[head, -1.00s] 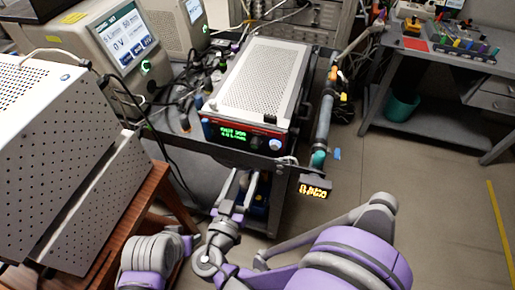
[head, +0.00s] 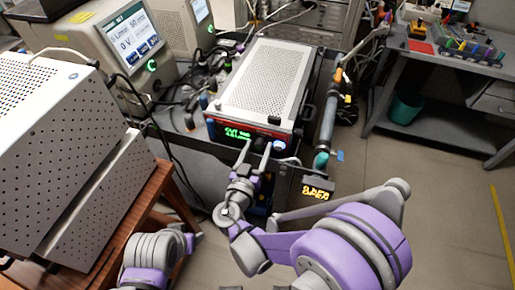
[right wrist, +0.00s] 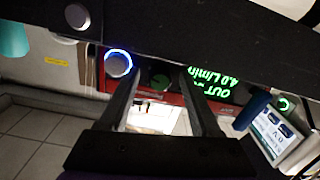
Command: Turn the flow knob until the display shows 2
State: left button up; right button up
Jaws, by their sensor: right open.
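The device with the red front panel (head: 268,78) stands on the dark cart. Its green display (head: 238,133) is lit; in the right wrist view the display (right wrist: 213,79) appears upside down and seems to read OUT and 4.0 L/min. A dark round knob (right wrist: 159,79) shows between the fingers in the right wrist view, beside the display. My right gripper (head: 256,149) is open in front of the panel, its fingertips (right wrist: 159,88) on either side of the knob. Contact with the knob cannot be made out. My left gripper is not in view.
A blue-ringed button (right wrist: 118,64) sits beside the knob. The cart's dark front rail (head: 190,143) runs below the panel. A small orange-lit display (head: 316,194) hangs at the cart's corner. A perforated white case (head: 60,150) stands at left. Floor is clear at right.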

grip_shut()
jog(key=shift+n, duration=0.3)
jog(key=n+b, duration=0.1)
jog(key=n, duration=0.3)
jog(key=shift+n, duration=0.3)
jog(key=n+b, duration=0.1)
jog(key=n, duration=0.5)
jog(key=n+b, duration=0.1)
jog(key=n, duration=0.5)
jog(key=shift+n, duration=0.3)
jog(key=n, duration=0.5)
jog(key=shift+n, duration=0.3)
